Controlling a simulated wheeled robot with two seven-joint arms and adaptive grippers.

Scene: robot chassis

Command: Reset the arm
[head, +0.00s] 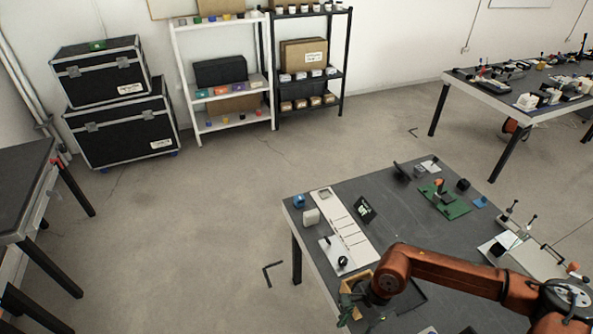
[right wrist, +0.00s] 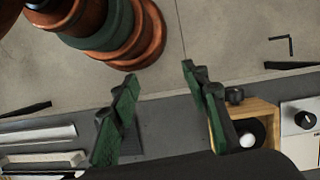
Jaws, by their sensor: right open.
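My right arm (head: 440,268), copper-coloured, reaches in from the right over the front of the grey workbench (head: 385,215). Its gripper (head: 350,303) is over the bench's front left edge, beside a small wooden box (head: 364,277). In the right wrist view my right gripper (right wrist: 160,78) shows two green fingers spread wide apart. The gap between them is empty, with the bench edge and bare floor beyond. The wooden box (right wrist: 262,113), with a dark round opening, lies just right of the right finger. My left gripper is not in view.
On the bench are a long white panel (head: 345,230), a green board (head: 446,203) and a white unit with a black knob (right wrist: 302,122). Black cases (head: 120,122) and shelves stand at the back wall. Another cluttered table (head: 490,92) is at the right. Open floor lies between.

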